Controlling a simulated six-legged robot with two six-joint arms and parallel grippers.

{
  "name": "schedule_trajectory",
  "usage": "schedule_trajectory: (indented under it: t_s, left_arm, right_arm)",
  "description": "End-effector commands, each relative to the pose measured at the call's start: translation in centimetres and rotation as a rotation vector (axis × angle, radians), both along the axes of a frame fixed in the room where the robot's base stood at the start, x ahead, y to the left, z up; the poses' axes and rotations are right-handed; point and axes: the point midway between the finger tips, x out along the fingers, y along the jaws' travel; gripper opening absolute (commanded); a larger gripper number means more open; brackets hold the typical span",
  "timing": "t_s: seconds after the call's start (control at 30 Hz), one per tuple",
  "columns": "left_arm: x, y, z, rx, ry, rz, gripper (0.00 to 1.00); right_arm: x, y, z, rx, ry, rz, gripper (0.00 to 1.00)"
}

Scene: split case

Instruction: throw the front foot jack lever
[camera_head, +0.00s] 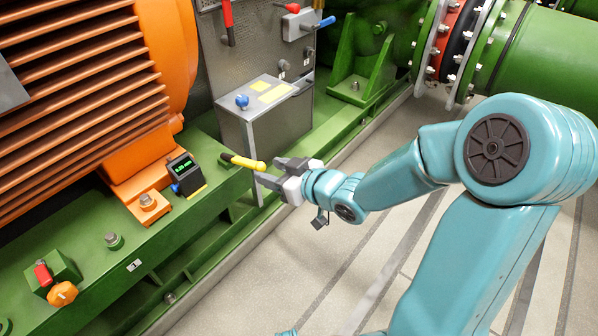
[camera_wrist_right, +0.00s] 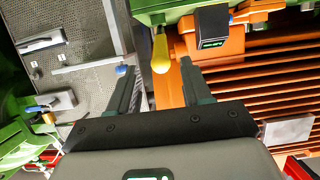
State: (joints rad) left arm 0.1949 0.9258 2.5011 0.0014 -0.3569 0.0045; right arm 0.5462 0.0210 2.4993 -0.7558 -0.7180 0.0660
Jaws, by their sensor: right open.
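A yellow-handled lever (camera_head: 242,162) sticks out over the front edge of the green base, beside a small black box with a green readout (camera_head: 182,173). I take it for the front foot jack lever. My right gripper (camera_head: 268,171) is open, its fingers pointing at the lever's rounded outer end. In the right wrist view, the yellow handle (camera_wrist_right: 161,52) ends between or just beyond the two open fingertips (camera_wrist_right: 158,68); I cannot tell if they touch it.
An orange finned motor (camera_head: 95,80) stands on the green base (camera_head: 130,240). A grey box with a blue knob (camera_head: 242,100) stands behind the lever. The floor in front is clear.

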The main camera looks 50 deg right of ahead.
Motion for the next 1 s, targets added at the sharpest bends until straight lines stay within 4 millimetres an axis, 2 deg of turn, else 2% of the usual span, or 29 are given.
schedule_trajectory:
  t_s: [0.03,0.07,0.17,0.33,0.5,0.7,1.0]
  left_arm:
    - [-0.1,-0.1,0.3,0.000,0.001,-0.005,0.43]
    - [0.0,0.0,-0.6,0.000,0.000,-0.001,0.43]
    - [0.2,0.2,-1.6,0.002,-0.003,0.008,0.43]
    - [1.5,0.6,-4.2,0.009,-0.042,0.020,0.43]
    - [2.1,0.7,-4.7,0.014,-0.065,0.024,0.43]
    - [2.5,0.8,-5.0,0.016,-0.078,0.025,0.43]
    - [2.6,0.8,-5.0,0.016,-0.079,0.026,0.43]
  right_arm:
    - [-1.3,-0.2,0.7,-0.001,-0.002,-0.005,0.49]
    - [-1.7,-0.3,0.3,-0.003,-0.006,-0.003,0.49]
    - [-3.4,-0.4,0.8,-0.005,-0.005,-0.004,0.49]
    - [-5.4,-0.5,1.3,-0.005,-0.008,0.001,0.49]
    - [-7.2,-0.7,2.4,-0.004,-0.006,-0.003,0.49]
    - [-8.3,-0.6,2.8,0.000,-0.001,-0.001,0.49]
    - [-8.3,-0.6,2.9,0.001,0.000,0.000,0.49]
